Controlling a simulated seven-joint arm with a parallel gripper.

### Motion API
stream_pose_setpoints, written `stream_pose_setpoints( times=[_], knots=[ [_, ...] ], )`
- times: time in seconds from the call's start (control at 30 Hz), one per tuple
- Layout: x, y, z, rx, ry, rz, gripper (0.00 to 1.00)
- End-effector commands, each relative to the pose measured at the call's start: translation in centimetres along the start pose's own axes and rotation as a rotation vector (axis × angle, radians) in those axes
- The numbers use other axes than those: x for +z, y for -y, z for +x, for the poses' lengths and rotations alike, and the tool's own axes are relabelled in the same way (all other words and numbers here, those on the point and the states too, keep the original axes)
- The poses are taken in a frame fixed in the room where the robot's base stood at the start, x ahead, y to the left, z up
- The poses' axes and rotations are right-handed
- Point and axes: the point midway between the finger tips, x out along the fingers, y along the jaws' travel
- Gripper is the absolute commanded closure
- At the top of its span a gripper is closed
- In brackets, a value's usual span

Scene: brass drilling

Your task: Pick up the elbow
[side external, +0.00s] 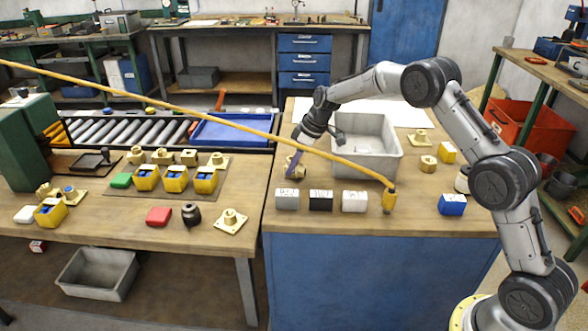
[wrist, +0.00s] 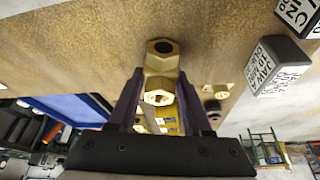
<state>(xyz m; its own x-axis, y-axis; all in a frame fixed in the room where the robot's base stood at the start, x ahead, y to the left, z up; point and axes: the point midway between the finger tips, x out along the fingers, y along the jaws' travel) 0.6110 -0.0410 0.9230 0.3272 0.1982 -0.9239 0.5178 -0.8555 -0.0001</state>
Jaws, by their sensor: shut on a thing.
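The brass elbow (wrist: 160,58) is between the two dark purple fingers of my gripper (wrist: 158,86) in the wrist view, with hexagonal ends and an open bore facing the camera. The fingers are shut on it from both sides. In the side external view my gripper (side external: 295,166) points down at the left edge of the blue-fronted bench, left of the grey bin, and the elbow (side external: 300,171) shows as a small brass piece, partly covered by the fingers. Whether it touches the bench top is hard to tell.
Three labelled blocks, grey (side external: 287,200), black (side external: 320,200) and white (side external: 355,201), stand in front of my gripper. A grey bin (side external: 392,160) stands right of it. A yellow hanging pole (side external: 170,106) crosses the view. Brass fittings and a blue block (side external: 452,205) lie right.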

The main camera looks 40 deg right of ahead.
Motion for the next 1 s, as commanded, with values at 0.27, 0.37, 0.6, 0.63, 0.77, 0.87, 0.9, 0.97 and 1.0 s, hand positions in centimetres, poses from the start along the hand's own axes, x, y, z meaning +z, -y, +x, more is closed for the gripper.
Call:
stream_pose_setpoints(
  times=[0.27,0.37,0.6,0.63,0.77,0.87,0.9,0.97,1.0],
  knots=[
    [-0.2,-0.1,-0.3,0.004,-0.005,-0.001,1.00],
    [-0.2,-0.1,-0.3,0.004,-0.005,-0.001,1.00],
    [-0.6,-0.1,-1.1,0.005,-0.007,-0.002,1.00],
    [-0.7,-0.1,-1.3,0.006,-0.008,-0.002,1.00],
    [-1.4,-0.1,-3.0,0.007,-0.009,-0.003,1.00],
    [-1.2,0.5,-4.7,0.006,-0.008,-0.002,1.00],
    [-1.0,0.8,-5.6,0.006,-0.008,-0.002,1.00],
    [-0.6,1.4,-7.1,0.007,-0.009,-0.002,1.00],
    [-0.4,1.9,-8.2,0.007,-0.009,-0.002,1.00]
  ],
)
